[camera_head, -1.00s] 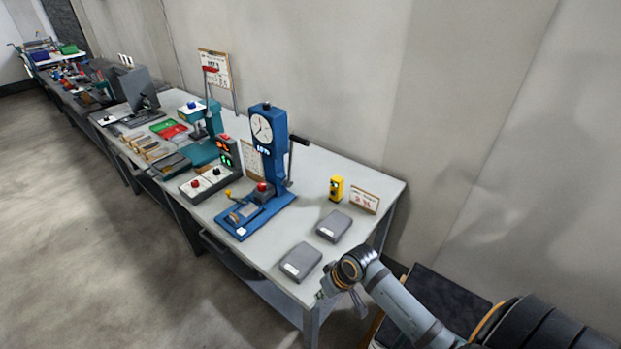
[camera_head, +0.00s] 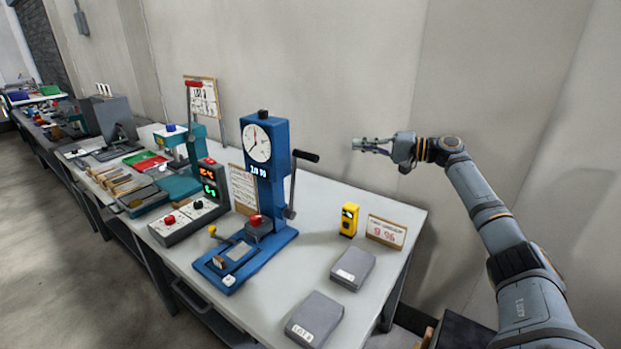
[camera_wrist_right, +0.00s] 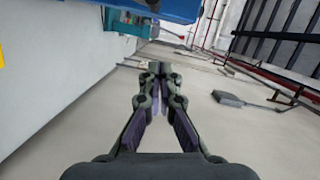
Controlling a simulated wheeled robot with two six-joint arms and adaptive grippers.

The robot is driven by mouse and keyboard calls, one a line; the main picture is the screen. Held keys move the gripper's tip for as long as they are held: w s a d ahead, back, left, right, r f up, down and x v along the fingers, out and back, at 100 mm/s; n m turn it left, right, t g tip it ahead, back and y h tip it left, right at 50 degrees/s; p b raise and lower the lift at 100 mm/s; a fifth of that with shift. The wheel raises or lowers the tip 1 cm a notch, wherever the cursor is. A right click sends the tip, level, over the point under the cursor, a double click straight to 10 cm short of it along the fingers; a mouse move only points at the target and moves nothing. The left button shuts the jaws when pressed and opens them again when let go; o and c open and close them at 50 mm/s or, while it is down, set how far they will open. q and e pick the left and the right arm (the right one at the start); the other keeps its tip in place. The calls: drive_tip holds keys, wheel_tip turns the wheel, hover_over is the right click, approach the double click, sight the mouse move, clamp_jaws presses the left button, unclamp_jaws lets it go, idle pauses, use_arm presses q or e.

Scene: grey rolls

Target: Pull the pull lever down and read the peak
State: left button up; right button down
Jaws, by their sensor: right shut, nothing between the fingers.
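The blue press stand (camera_head: 266,185) stands on the grey bench with a round white dial (camera_head: 257,143) and a small lit display below it. The pull lever (camera_head: 300,172) is on its right side, a dark arm rising to a black handle that points right at the top. My right gripper (camera_head: 368,146) is shut and empty, to the right of the handle and apart from it, at about the same height in the picture. In the right wrist view its fingers (camera_wrist_right: 160,88) are together at the tips, with the blue stand (camera_wrist_right: 170,8) at the top edge. My left gripper is not in view.
Two grey blocks (camera_head: 352,268) and (camera_head: 314,319) lie on the bench's front right. A yellow device (camera_head: 349,219) and a sign card (camera_head: 386,232) stand behind them. A control box (camera_head: 188,218) with buttons is left of the stand. The wall is close behind the bench.

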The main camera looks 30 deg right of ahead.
use_arm(q)
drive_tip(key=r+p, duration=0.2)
drive_tip(key=p, duration=0.1)
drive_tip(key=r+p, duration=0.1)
drive_tip(key=p, duration=0.1)
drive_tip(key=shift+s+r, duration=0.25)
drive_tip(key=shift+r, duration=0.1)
use_arm(e)
drive_tip(key=w+a+f, duration=0.2)
drive_tip(key=w+a, duration=0.5)
drive_tip(key=a, duration=0.2)
drive_tip(key=shift+a+f, duration=0.15)
drive_tip(key=shift+f, duration=0.15)
